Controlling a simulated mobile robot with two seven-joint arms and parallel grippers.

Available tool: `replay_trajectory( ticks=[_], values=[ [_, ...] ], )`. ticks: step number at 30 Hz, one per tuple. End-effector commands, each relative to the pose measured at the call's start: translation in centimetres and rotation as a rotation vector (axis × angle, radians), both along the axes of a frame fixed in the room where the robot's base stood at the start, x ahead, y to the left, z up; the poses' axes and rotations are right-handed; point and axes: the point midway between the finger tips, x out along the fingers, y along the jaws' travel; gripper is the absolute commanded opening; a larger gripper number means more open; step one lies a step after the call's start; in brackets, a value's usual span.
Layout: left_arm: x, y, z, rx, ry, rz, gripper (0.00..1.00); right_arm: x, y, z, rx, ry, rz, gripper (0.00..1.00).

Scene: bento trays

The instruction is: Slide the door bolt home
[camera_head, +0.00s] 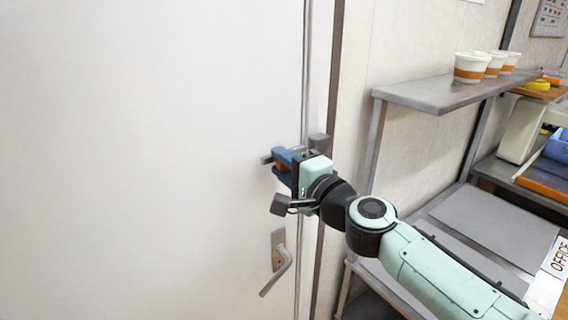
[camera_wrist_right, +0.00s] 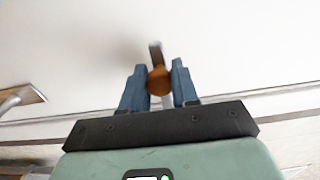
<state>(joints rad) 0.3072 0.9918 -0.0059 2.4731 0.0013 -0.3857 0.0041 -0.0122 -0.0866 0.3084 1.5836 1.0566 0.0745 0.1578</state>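The door bolt (camera_head: 266,159) is a grey metal bar on the white door (camera_head: 150,130), near its right edge. Its orange-brown knob (camera_wrist_right: 159,81) sits between the blue fingers of my right gripper (camera_head: 281,166) in the wrist view. The fingers flank the knob closely on both sides and appear closed on it. A grey block (camera_head: 319,143) stands at the door frame, just right of the bolt. My gripper hides much of the bolt, so I cannot tell whether the bar reaches into the block. My left gripper is not in view.
A door handle (camera_head: 280,262) sits below the bolt; it also shows in the right wrist view (camera_wrist_right: 22,98). Right of the frame is a metal shelf (camera_head: 430,92) with white cups (camera_head: 472,68). Lower shelves stand beneath my right arm. The door face to the left is clear.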

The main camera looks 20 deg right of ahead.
Motion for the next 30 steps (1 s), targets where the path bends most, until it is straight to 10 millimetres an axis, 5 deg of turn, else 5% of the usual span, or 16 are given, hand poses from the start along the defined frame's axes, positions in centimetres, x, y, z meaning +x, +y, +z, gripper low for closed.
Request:
replay_trajectory(
  ticks=[5,14,22,23,25,30],
  values=[
    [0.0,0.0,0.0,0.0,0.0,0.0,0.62,0.0,-0.1,0.0,0.0,0.0,-0.001,0.0],
    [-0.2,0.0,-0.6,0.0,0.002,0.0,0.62,1.4,-3.7,0.0,0.001,-0.001,-0.003,0.0],
    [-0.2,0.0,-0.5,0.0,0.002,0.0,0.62,1.4,-3.8,0.0,0.0,0.0,-0.002,0.0],
    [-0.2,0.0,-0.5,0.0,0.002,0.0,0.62,1.4,-3.8,0.0,0.0,0.0,-0.002,0.32],
    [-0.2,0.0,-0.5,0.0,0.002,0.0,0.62,1.4,-3.8,0.0,0.0,0.0,-0.002,0.52],
    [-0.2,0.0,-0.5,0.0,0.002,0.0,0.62,1.4,-3.8,0.0,0.0,0.0,-0.001,0.52]
  ],
)
